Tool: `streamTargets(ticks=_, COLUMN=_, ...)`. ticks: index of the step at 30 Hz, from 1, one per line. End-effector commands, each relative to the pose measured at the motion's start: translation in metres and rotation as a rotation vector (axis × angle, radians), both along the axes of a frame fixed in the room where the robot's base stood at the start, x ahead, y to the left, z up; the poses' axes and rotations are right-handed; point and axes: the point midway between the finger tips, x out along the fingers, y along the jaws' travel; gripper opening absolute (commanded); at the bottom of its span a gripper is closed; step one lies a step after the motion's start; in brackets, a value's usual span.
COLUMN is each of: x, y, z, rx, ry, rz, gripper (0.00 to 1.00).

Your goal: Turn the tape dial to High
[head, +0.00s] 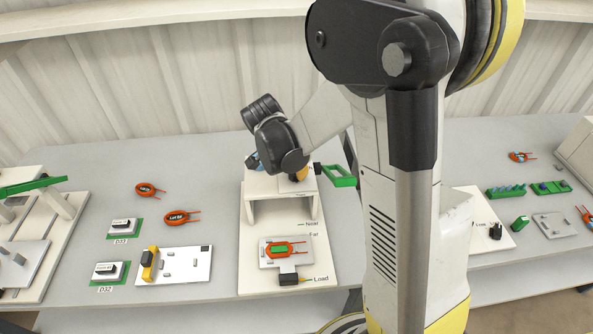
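I cannot make out for certain which part is the tape dial, and no High mark is readable. My gripper (278,162) is over the top of a white stand (265,194) at the middle of the table. Its fingertips are hidden behind its own wrist, so its opening does not show. A small orange-yellow part (300,175) shows beside it on the stand top, above small lettering too blurred to read. A black knob-like piece (495,231) stands on a white board (480,210) to the right, partly hidden by my arm.
Below the stand, an orange-ringed green coil (287,249) lies on a plate near the labels Near, Far and Load. A green handle (341,177) sticks out right of the stand. Loose orange coils (180,217) and a white fixture board (185,266) lie left.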

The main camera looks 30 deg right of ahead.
Motion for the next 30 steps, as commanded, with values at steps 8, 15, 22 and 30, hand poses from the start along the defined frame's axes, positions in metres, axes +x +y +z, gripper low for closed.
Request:
streamTargets(ticks=8, x=-0.001, y=0.000, z=-0.001, rx=0.001, ry=0.002, rz=-0.019, gripper=0.00)
streamTargets(ticks=15, x=-0.001, y=0.000, z=-0.001, rx=0.002, ry=0.002, rz=-0.018, gripper=0.00)
streamTargets(ticks=22, x=0.000, y=0.000, z=0.000, rx=0.001, ry=0.001, rz=-0.017, gripper=0.40)
streamTargets(ticks=30, x=-0.001, y=0.004, z=0.010, rx=0.001, ry=0.000, rz=-0.015, gripper=0.40)
